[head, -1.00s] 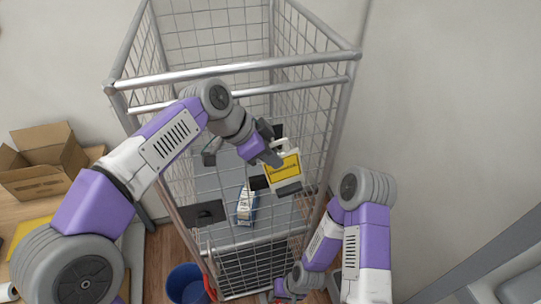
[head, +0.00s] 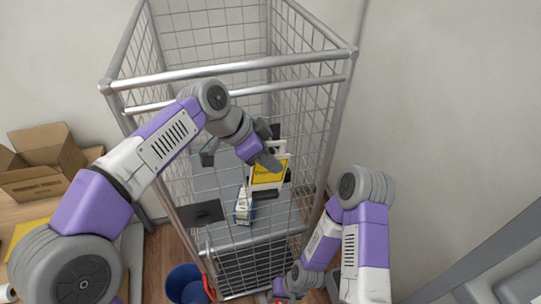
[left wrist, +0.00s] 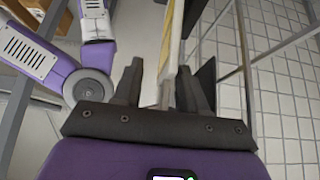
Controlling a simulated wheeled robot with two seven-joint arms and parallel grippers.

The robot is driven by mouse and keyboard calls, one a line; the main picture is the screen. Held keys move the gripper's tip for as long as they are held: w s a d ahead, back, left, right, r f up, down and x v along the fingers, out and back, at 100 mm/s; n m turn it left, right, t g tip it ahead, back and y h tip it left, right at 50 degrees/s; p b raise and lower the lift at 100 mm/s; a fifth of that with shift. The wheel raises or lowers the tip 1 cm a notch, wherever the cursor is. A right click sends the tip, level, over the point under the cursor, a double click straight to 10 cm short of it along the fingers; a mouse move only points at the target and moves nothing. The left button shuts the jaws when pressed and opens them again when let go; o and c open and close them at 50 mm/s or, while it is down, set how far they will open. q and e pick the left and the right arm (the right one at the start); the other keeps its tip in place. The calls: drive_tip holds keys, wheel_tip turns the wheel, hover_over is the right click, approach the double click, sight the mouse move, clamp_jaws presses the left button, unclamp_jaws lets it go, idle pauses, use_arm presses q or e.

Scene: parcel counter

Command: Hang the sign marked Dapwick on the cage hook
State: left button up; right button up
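The sign (head: 267,173) is a yellow panel with a white border and dark lettering too small to read surely. It is nearly upright at the front of the cage (head: 330,130). My left gripper (head: 266,148) is at its upper left. In the left wrist view the sign (left wrist: 172,45) is seen edge-on, between the two spread fingers (left wrist: 160,90) and nearer the right one, with a gap to the left one. The hook and its contact with the sign are hidden. My right gripper (head: 284,288) is low by the cage front; its fingers are unclear.
A dark plate (head: 202,214) is on the cage front. A blue bin (head: 186,284) stands on the floor. An open cardboard box (head: 40,165) is on the table at left. The grey wall fills the right.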

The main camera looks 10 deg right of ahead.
use_arm(q)
drive_tip(key=shift+w+a+f, duration=0.15)
drive_tip(key=shift+a+f, duration=0.05)
drive_tip(key=v, duration=0.7)
drive_tip(key=shift+r+p, duration=0.3)
drive_tip(key=shift+r, duration=0.2)
